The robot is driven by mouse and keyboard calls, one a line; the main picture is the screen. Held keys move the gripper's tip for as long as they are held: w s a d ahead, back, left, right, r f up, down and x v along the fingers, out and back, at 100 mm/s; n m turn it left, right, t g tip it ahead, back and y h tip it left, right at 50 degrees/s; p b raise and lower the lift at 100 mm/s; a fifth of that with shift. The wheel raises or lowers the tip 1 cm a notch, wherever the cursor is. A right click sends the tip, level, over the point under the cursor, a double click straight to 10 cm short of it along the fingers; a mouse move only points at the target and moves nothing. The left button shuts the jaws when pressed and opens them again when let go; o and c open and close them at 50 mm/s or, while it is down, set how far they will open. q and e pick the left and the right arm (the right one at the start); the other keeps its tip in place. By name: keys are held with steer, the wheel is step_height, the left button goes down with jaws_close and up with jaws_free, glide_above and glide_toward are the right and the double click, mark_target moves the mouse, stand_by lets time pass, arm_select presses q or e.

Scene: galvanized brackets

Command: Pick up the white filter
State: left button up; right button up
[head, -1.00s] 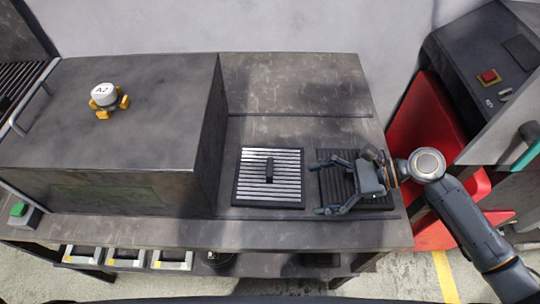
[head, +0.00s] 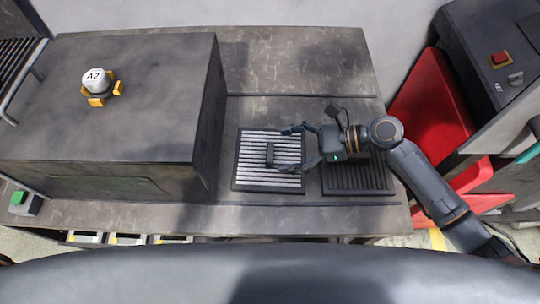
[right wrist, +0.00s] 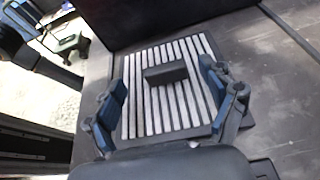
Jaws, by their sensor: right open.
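The white filter (head: 258,149) is a flat square of white slats in a dark frame, with a black handle (head: 270,154) standing up in its middle. It lies on the bench and also shows in the right wrist view (right wrist: 178,112). My right gripper (head: 297,146) is open and empty over the right part of the filter. In the right wrist view its fingers (right wrist: 163,103) are spread wide, one to each side of the slats, with the handle ahead between them. I cannot tell its exact height. My left gripper is not in view.
A dark slatted panel (head: 357,178) lies right of the filter, partly under my right gripper. A big dark metal box (head: 110,110) stands close on the left, with a white A2 knob (head: 95,79) on top. The bench (head: 300,70) behind is clear.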

mark_target(270, 151)
steer(key=x, duration=0.2)
steer(key=p+x, duration=0.1)
steer(key=x, duration=0.1)
steer(key=shift+w+d+f, duration=0.2)
steer(key=shift+f, duration=0.1)
steer(key=shift+a+f, duration=0.25)
steer(key=shift+a, duration=0.25)
steer(key=c, duration=1.5)
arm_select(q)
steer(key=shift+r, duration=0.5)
arm_select(e)
steer(key=shift+o, duration=0.2)
steer(key=shift+r, duration=0.15)
